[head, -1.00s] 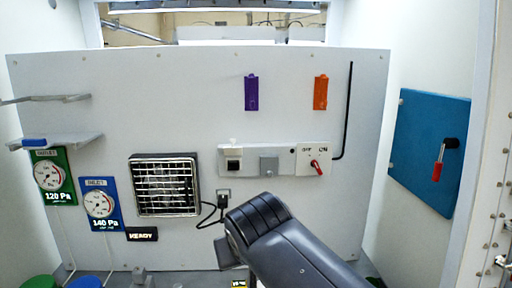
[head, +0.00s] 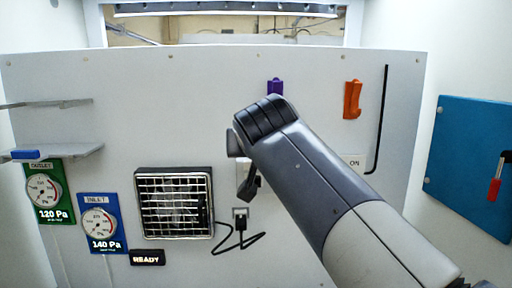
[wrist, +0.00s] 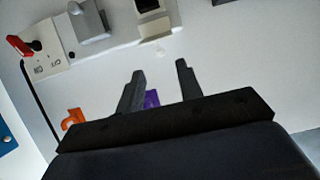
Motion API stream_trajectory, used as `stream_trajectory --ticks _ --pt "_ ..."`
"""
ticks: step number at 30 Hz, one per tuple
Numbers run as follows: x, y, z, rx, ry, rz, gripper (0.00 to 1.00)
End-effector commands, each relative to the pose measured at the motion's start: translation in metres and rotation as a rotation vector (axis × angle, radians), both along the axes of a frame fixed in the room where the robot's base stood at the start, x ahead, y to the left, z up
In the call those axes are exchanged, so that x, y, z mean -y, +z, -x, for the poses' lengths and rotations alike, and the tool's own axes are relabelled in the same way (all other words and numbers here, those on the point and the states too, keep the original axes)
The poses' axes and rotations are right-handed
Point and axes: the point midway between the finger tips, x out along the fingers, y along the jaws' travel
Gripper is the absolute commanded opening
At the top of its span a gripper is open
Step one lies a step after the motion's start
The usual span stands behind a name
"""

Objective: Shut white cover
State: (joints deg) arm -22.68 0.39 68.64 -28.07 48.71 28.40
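The white cover (wrist: 156,28) appears at the top of the wrist view as a pale flap, standing open beside a dark switch opening (wrist: 146,5) on the white wall panel. In the head view my arm hides nearly all of this panel; only a pale bit of its left end (head: 242,172) shows. My gripper (wrist: 160,67) is open and empty. Its two dark fingers are apart, with the cover beyond their tips in the picture. I cannot tell how far the tips are from the wall. In the head view one finger (head: 250,186) shows below my wrist.
A grey cover (wrist: 90,22) and a red switch (wrist: 20,45) share the panel. Purple (head: 275,86) and orange (head: 352,99) hooks hang above it. A plug with a looped cable (head: 240,228) and a fan grille (head: 174,203) sit below and left. A blue door (head: 468,165) stands right.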

Motion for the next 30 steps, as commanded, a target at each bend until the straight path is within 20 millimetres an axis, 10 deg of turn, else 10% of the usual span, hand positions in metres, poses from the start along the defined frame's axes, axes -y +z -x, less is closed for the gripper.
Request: stream_trajectory --ticks 9,20,30 --pt "0.000 -0.016 -0.040 -0.001 0.000 0.000 0.35" --pt "0.000 -0.019 -0.044 0.000 0.001 0.000 0.35" --pt "0.000 -0.019 -0.044 0.000 0.001 0.000 0.07"
